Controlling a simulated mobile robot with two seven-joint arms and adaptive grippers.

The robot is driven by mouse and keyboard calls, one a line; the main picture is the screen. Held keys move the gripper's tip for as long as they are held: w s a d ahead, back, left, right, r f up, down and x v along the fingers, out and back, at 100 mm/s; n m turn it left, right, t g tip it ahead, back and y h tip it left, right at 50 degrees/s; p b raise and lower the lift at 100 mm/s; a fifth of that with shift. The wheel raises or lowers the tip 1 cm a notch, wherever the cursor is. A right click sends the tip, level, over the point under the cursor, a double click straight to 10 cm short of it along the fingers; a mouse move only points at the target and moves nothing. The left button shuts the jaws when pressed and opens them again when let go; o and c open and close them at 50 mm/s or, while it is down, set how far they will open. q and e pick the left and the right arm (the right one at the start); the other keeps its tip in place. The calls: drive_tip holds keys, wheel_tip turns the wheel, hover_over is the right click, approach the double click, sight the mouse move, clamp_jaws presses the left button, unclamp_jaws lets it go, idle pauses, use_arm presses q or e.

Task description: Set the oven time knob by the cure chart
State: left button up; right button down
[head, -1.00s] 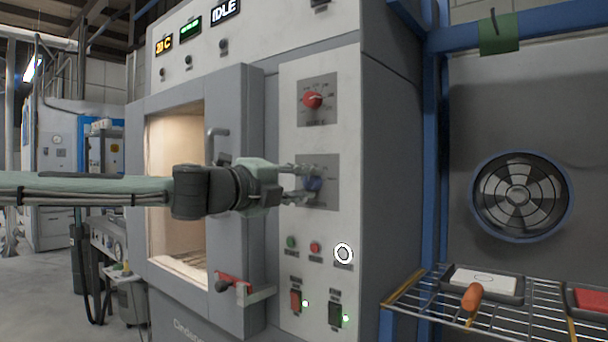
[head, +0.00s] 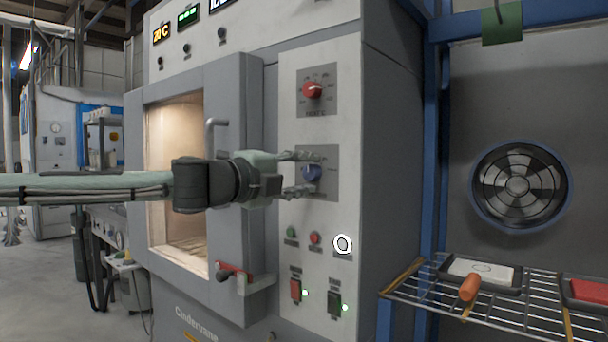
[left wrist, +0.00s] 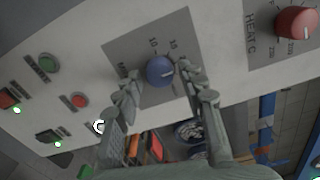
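The blue time knob (head: 312,173) sits on a grey plate (head: 329,190) on the oven's front panel, below the red heat knob (head: 313,90). My left gripper (head: 303,173) is open, with one finger above and one below the blue knob. The left wrist view shows the blue knob (left wrist: 160,70) between the spread fingers of the left gripper (left wrist: 160,80), with a gap on each side. Its scale is partly hidden by the fingers, and its exact setting is too small to read. The cure chart is not recognisable. My right gripper is not in view.
The open oven chamber (head: 178,185) and its door handle (head: 212,133) are left of the panel. Green (head: 291,232) and red (head: 314,238) buttons and two lit switches lie below the knob. A wire rack (head: 408,298) with trays stands at right.

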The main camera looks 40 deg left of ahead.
use_arm(q)
drive_tip(key=shift+o, duration=0.4)
drive_tip(key=shift+s, duration=0.15)
drive_tip(key=shift+s+r, duration=0.1)
drive_tip(key=shift+s, duration=0.45)
drive_tip(key=s, duration=1)
drive_tip(key=shift+s+a, duration=0.3)
drive_tip(key=shift+a, duration=0.15)
drive_tip(key=shift+f, duration=0.2)
